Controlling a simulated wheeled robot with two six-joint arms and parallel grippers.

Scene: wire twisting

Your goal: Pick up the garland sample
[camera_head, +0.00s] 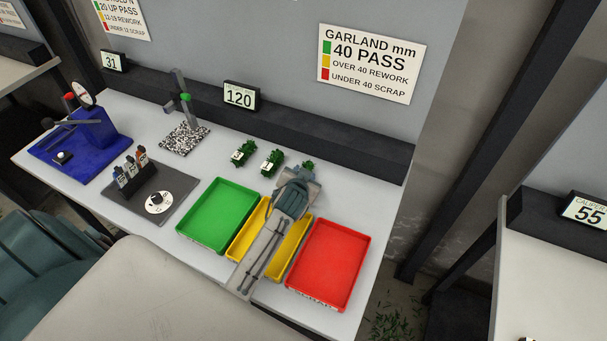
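Several small green garland samples lie in a row on the white bench behind the trays. The left one (242,152) and the middle one (271,162) are fully visible and carry small white tags. A third sample (308,165) shows only as a bit of green at the far end of my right gripper (304,174). The gripper covers most of it. My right arm reaches up from the bottom over the yellow tray. The fingers are mostly hidden by the wrist, so I cannot tell whether they are open or closed on the sample. My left gripper is out of view.
Green (219,216), yellow (249,228) and red (329,265) trays line the bench front. A 120 display (241,96) and a garland sign (371,63) are behind. A speckled-base stand (184,138), dark mat (150,195) and blue device (80,141) stand left.

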